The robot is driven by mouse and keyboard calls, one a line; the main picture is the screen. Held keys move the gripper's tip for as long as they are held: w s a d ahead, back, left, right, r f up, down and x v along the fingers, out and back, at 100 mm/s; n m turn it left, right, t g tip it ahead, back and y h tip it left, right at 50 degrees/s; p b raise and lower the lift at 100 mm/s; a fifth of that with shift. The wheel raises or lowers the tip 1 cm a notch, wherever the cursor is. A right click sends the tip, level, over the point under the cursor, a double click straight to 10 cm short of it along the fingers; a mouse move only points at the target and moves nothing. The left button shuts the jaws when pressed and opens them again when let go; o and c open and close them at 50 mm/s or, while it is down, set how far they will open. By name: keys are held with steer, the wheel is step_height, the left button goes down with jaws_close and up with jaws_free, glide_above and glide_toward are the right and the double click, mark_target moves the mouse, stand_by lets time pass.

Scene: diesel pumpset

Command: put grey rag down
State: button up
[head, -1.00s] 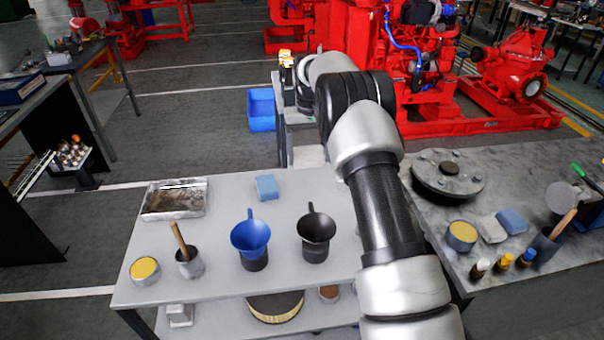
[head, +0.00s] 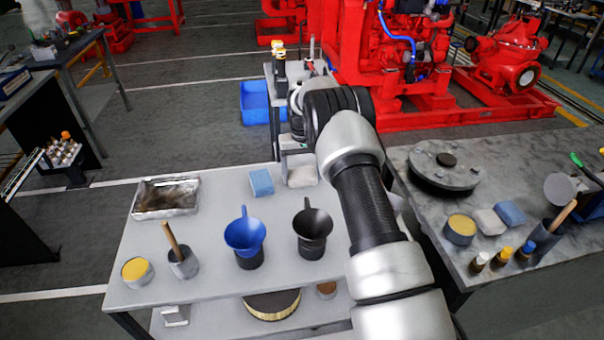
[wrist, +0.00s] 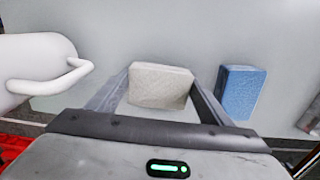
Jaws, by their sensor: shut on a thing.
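The grey rag (head: 301,171) is a pale block-like piece at the back edge of the light grey trolley top (head: 205,275). In the wrist view the grey rag (wrist: 160,86) sits between the two fingers of my gripper (wrist: 155,92), which is shut on it. In the head view my gripper (head: 297,152) is above the rag and partly hidden by my wrist. The rag is at or just above the top; I cannot tell if it touches. A blue rag (head: 261,182) lies to its left, and to its right in the wrist view (wrist: 240,92), apart from it.
A blue funnel (head: 245,233) and a black funnel (head: 312,230) stand nearer the front. A metal tray (head: 166,197) is at the back left. A white handled vessel (wrist: 35,65) shows left in the wrist view. Bare top lies between blue rag and funnels.

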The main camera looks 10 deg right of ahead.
steer(key=o, duration=1)
